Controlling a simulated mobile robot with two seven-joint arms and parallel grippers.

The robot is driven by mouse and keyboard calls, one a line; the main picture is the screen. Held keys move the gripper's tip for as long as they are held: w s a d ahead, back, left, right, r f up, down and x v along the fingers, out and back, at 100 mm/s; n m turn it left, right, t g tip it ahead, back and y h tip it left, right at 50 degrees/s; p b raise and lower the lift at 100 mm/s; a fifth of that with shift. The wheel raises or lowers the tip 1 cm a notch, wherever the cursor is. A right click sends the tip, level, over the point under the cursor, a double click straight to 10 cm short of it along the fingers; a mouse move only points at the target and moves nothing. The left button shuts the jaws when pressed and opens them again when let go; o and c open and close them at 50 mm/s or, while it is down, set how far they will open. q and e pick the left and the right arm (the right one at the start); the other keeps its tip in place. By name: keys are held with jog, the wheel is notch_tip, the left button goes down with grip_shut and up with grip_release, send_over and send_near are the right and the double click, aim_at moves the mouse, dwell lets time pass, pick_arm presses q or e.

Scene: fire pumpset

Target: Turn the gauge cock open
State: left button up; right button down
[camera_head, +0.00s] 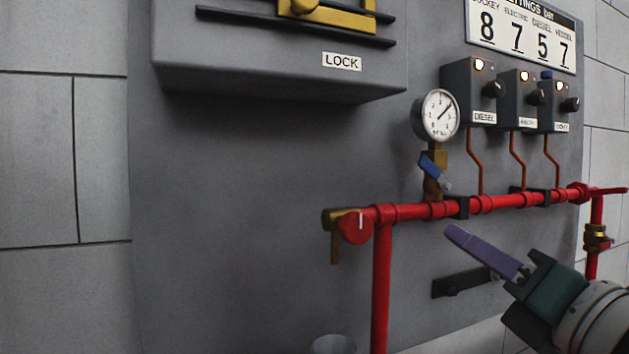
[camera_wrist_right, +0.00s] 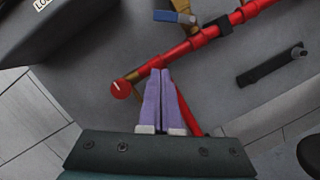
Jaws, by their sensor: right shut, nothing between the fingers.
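The gauge cock (camera_head: 432,186) is a brass fitting on the red pipe below the round white gauge (camera_head: 436,115). Its blue lever (camera_head: 429,166) sits tilted across the brass body in the head view. The blue lever also shows at the top of the right wrist view (camera_wrist_right: 174,16). My right gripper (camera_head: 453,233) has purple fingers, shut and empty, below the red pipe and below the cock. In the right wrist view my right gripper's fingertips (camera_wrist_right: 160,76) appear close to the pipe's left end, apart from the lever. My left gripper is not in view.
The red pipe (camera_head: 400,211) runs along the grey panel, with a red round knob (camera_head: 355,227) at its left end. A black bar handle (camera_head: 462,282) is on the panel behind my right gripper. Three switch boxes (camera_head: 518,97) are above the pipe. The panel's lower left is clear.

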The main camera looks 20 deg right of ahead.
aim_at(435, 173)
jog(key=w+d+r+p, duration=0.1)
jog(key=w, duration=0.2)
jog(key=w+d+r+p, duration=0.1)
jog(key=w+r, duration=0.1)
jog(key=w, duration=0.1)
jog(key=w+d+r+p, duration=0.1)
jog(key=w+r, duration=0.1)
jog(key=w, duration=0.1)
jog(key=shift+w+r+p, duration=0.15)
jog(key=shift+w+p, duration=0.15)
jog(key=shift+r+m+p, duration=0.2)
jog(key=shift+m+p, duration=0.25)
jog(key=shift+m, duration=0.05)
